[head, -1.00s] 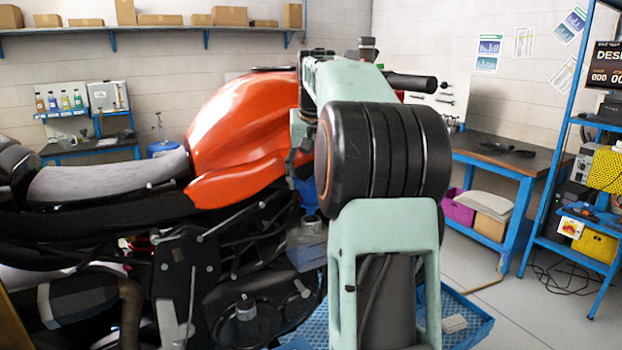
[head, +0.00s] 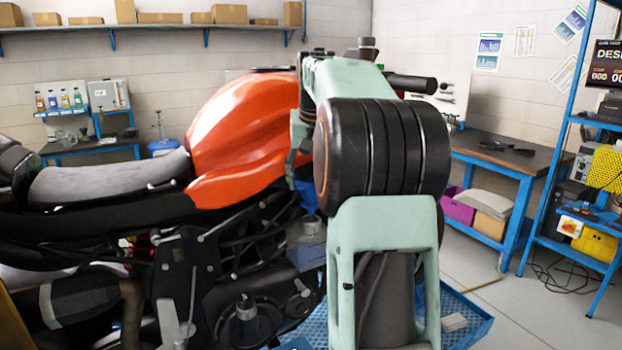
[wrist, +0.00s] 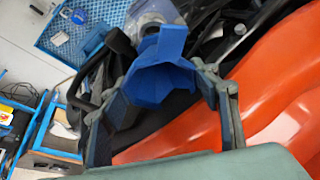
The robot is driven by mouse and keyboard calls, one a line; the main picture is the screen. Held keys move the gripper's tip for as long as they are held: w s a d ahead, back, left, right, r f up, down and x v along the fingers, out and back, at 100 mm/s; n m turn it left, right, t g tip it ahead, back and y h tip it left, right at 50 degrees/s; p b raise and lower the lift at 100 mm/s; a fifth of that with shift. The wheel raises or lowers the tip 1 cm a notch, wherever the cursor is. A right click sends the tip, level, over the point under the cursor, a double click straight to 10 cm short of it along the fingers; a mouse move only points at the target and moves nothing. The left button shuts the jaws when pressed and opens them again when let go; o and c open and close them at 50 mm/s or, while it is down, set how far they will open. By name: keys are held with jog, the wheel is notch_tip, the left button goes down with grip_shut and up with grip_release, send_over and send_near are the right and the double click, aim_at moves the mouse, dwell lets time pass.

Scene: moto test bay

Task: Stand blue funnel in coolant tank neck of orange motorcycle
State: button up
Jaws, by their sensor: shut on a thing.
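The blue funnel (wrist: 160,65) is between the fingers of my gripper (wrist: 168,88), which is shut on it. Its wide mouth faces the wrist camera and its narrow end points away, toward the pale round coolant tank neck (wrist: 152,20). In the head view part of the funnel (head: 308,198) shows just above the grey tank neck (head: 311,226), on the side of the orange motorcycle (head: 240,135). Whether the spout is inside the neck or only above it, I cannot tell. My arm hides most of the gripper in the head view.
The orange bodywork (wrist: 275,95) lies close to the right finger in the wrist view. A blue grid platform (head: 465,318) is beneath the motorcycle. A blue workbench (head: 520,170) and a blue shelf rack (head: 548,180) stand at the right, with open floor before them.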

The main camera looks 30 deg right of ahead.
aim_at(311, 204)
jog(key=shift+f, duration=0.25)
jog(key=shift+f+b, duration=0.7)
jog(key=shift+f, duration=0.05)
jog(key=shift+f, duration=0.25)
dwell(0.4)
jog(key=shift+f+b, duration=0.35)
jog(key=shift+f, duration=0.3)
dwell(0.5)
jog(key=o, duration=1.2)
